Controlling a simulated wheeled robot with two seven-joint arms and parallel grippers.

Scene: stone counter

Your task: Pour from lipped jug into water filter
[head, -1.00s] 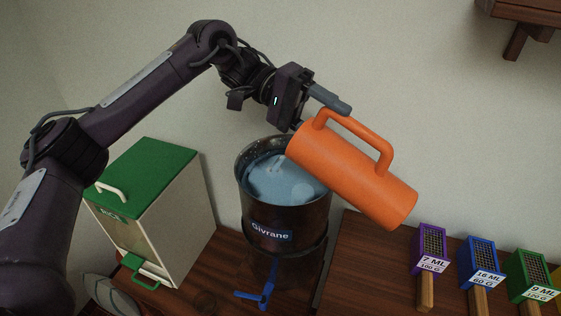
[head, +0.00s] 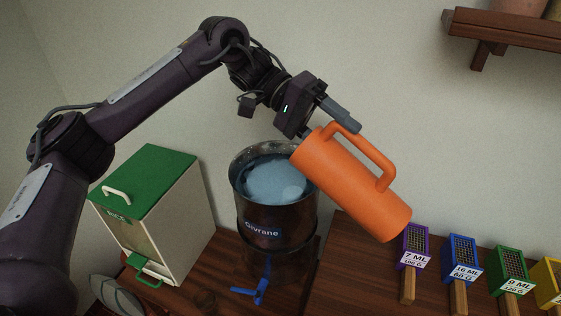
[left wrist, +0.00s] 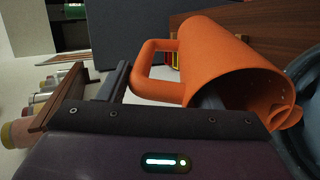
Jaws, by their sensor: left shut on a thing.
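The orange lipped jug (head: 352,183) is held in the air, tilted, with its mouth end up and to the left, beside the rim of the water filter. The left wrist view also shows the jug (left wrist: 225,65), with a few drops inside its mouth. My left gripper (head: 335,122) is shut on the jug near its mouth end. The dark metal water filter (head: 276,228), labelled Givrane, stands open with pale blue water (head: 274,180) inside and a blue tap (head: 262,284) at the front. No stream shows between jug and filter. My right gripper is not in view.
A white and green rice box (head: 158,215) stands left of the filter. Several wooden-handled measuring scoops, including a purple one (head: 414,246), stand or hang at the lower right. A wooden shelf (head: 505,36) is on the wall at the upper right.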

